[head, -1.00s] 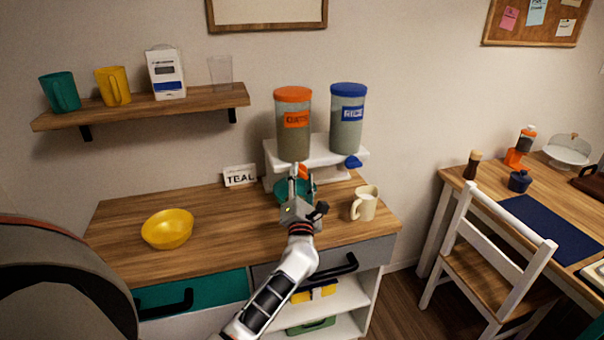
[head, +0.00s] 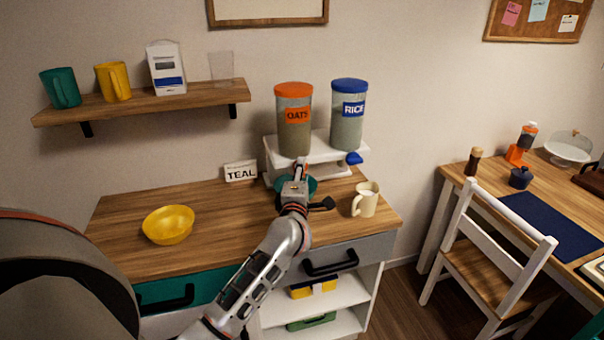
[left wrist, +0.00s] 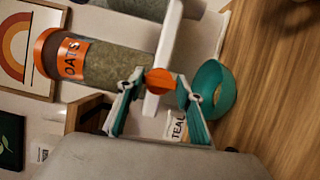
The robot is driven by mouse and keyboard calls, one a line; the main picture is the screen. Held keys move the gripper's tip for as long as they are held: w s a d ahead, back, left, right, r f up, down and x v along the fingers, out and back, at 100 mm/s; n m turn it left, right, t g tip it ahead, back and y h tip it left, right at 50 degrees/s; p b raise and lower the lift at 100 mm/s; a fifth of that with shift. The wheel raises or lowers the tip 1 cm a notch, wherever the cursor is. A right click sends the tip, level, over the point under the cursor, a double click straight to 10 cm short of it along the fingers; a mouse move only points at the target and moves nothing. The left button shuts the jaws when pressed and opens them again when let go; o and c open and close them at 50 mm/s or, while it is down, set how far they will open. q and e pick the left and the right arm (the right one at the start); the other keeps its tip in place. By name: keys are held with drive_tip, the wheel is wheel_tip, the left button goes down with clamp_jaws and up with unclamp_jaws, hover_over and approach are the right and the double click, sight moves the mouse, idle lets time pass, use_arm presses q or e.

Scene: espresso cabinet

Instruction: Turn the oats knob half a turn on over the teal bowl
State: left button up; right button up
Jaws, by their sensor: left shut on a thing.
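The oats dispenser (head: 294,122), a clear canister with an orange lid, stands on a white stand; it also shows in the left wrist view (left wrist: 100,62). My left gripper (head: 300,165) is at the stand's front under it. In the left wrist view my left gripper (left wrist: 160,88) is shut on the orange oats knob (left wrist: 160,80), between its fingertips. The arm hides the knob in the head view. The teal bowl (left wrist: 229,90) sits below the knob; in the head view the teal bowl (head: 312,185) is partly hidden behind the gripper. My right gripper is out of view.
The rice dispenser (head: 347,118) with its blue knob (head: 354,158) stands to the right. A cream mug (head: 365,200) is right of my gripper. A TEAL card (head: 240,171) stands at left. A yellow bowl (head: 168,225) sits farther left, with clear counter between.

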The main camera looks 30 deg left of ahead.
use_arm(q)
drive_tip(key=shift+m, duration=0.6)
drive_tip(key=shift+g, duration=0.3)
drive_tip(key=o, duration=1.1)
drive_tip(key=v, duration=1.2)
drive_tip(key=shift+s+a, duration=0.1)
drive_tip(key=shift+c, duration=0.3)
